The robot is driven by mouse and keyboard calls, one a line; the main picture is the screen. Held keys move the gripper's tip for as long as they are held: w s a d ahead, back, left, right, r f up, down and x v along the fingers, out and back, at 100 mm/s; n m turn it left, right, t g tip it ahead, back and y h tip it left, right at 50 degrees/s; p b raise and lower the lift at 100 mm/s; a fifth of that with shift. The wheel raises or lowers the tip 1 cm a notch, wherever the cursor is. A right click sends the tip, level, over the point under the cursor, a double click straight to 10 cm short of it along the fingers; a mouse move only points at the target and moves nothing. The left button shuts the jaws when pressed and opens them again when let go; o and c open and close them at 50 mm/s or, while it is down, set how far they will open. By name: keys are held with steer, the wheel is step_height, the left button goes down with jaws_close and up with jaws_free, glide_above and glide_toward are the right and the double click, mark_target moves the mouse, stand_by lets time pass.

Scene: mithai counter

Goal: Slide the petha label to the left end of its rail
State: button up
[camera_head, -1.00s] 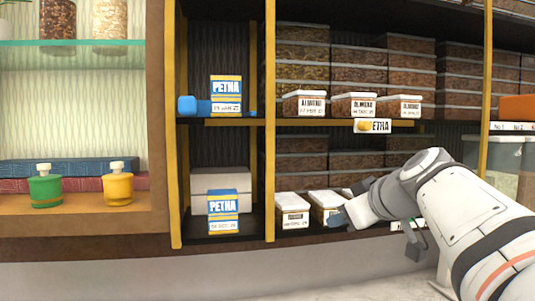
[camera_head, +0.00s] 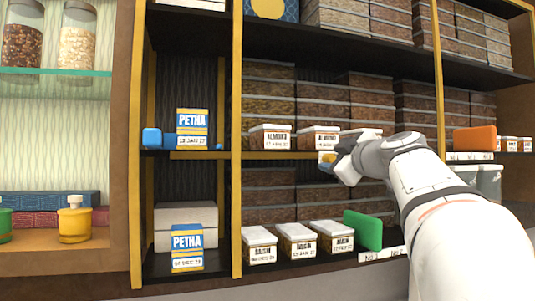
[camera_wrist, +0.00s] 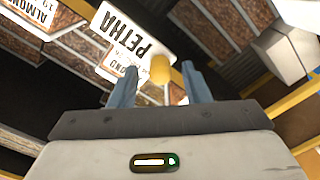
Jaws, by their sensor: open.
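The petha label (camera_wrist: 133,35) is a white plate with black lettering and a yellow knob (camera_wrist: 160,68). In the wrist view the knob sits between the two blue fingers of my gripper (camera_wrist: 159,85), which is open around it with gaps showing on both sides. In the head view the knob (camera_head: 327,157) shows at my gripper (camera_head: 335,163), while the label's plate is mostly hidden behind it. The yellow rail (camera_head: 280,156) runs along the front edge of the middle shelf, to the left of the gripper.
Petha boxes stand on the middle shelf (camera_head: 192,125) and lower shelf (camera_head: 187,247) at left. Almond boxes (camera_head: 270,137) line the shelf above the rail. Raisin boxes (camera_head: 297,240) and a green block (camera_head: 363,230) are below. A yellow post (camera_head: 237,200) divides the bays.

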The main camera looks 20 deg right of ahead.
steer(key=shift+w, duration=0.35)
steer(key=shift+c, duration=0.5)
jaws_close()
